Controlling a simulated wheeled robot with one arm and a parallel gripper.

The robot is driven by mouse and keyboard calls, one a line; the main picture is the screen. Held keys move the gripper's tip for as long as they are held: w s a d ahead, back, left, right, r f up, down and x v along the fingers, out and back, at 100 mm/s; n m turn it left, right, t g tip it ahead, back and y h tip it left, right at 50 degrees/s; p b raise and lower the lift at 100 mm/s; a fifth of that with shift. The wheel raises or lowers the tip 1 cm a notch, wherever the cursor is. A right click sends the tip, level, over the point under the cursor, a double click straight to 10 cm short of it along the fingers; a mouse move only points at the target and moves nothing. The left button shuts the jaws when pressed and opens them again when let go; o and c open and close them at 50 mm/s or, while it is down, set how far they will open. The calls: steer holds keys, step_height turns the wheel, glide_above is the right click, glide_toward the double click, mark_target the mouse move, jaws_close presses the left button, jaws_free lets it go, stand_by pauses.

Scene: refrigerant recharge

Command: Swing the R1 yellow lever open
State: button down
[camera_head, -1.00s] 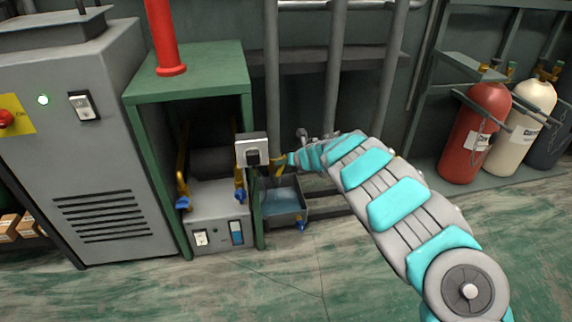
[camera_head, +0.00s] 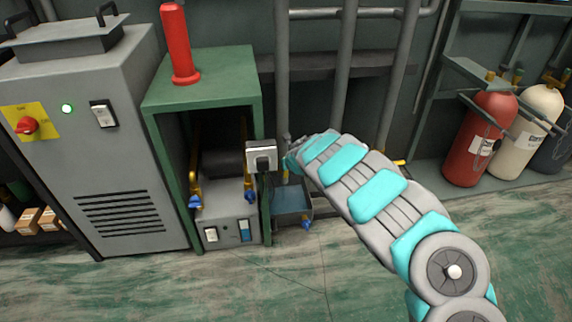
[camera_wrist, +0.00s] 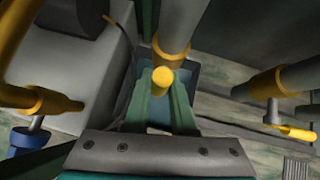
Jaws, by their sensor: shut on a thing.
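In the wrist view, a yellow lever (camera_wrist: 162,81) points end-on toward the camera from the yellow collar (camera_wrist: 171,48) of a grey pipe. My gripper (camera_wrist: 164,90) has its green fingers shut on this lever, one on each side. In the head view my gripper is mostly hidden behind my arm, near the grey pipes right of the green cabinet. A second yellow lever (camera_wrist: 298,132) sticks out sideways from the right-hand pipe; a yellow lever (camera_head: 398,162) also shows right of my arm in the head view. No R1 label is readable.
The green cabinet (camera_head: 205,80) holds a grey unit with yellow pipes and blue handles. A white-faced box (camera_head: 261,153) is at its right edge. A blue-grey tray (camera_head: 292,203) sits beside it. Gas cylinders (camera_head: 480,140) stand at right. The front floor is clear.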

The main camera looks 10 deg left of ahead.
steer(key=shift+f, duration=0.15)
steer(key=c, duration=0.8)
jaws_free()
steer(key=shift+o, duration=0.2)
steer(key=shift+v, duration=0.8)
steer(key=b+v, duration=0.2)
steer(key=v, duration=0.4)
steer(key=shift+s, duration=0.1)
